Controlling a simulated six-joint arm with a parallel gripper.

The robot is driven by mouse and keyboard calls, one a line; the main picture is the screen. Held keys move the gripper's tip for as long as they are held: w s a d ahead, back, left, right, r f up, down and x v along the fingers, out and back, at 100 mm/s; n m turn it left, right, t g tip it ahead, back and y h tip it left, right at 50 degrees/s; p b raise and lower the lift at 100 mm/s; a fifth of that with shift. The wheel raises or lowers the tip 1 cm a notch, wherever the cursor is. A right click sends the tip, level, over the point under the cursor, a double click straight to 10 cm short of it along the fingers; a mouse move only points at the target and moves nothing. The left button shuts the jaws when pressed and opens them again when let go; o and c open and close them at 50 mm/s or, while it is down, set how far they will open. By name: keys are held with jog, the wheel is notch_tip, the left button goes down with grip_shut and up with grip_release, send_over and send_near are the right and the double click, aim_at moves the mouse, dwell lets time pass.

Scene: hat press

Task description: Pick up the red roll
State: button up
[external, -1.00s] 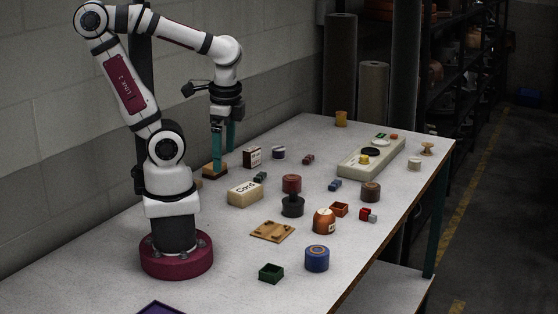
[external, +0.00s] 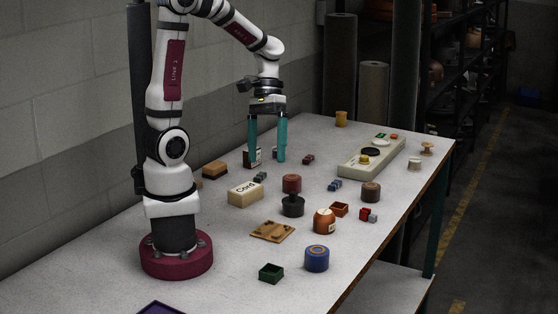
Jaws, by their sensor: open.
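A dark red roll-shaped piece (external: 291,184) stands upright on a black round base (external: 293,206) near the middle of the table. It is the clearest match for the red roll, though I cannot be sure of this. My gripper (external: 267,162) points down with its two teal fingers apart and nothing held between them. It is behind and slightly left of the red piece in the picture, and apart from it.
A "Cord" box (external: 245,194) stands left of the red piece, and a wooden tile (external: 272,231) lies in front. An orange jar (external: 324,221), a blue roll (external: 317,258) and a green open box (external: 271,272) stand nearer. A beige panel (external: 346,169) lies back right.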

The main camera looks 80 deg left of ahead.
jog(key=w+a+f+n+t+h, duration=0.2)
jog(key=w+a+f+n+h, duration=0.1)
jog(key=w+a+n, duration=0.25)
jog(key=n+t+y, duration=0.1)
jog(key=n+t, duration=1)
jog(key=n, duration=0.8)
send_near(286, 176)
jog(key=x, duration=0.3)
jog(key=shift+f, duration=0.15)
jog(key=x, duration=0.6)
jog(key=shift+w+d+f, duration=0.2)
jog(key=shift+w+f, duration=0.05)
jog(key=shift+f, duration=0.05)
jog(key=shift+w+d, duration=0.1)
jog(key=shift+w, duration=0.1)
jog(key=c, duration=1.4)
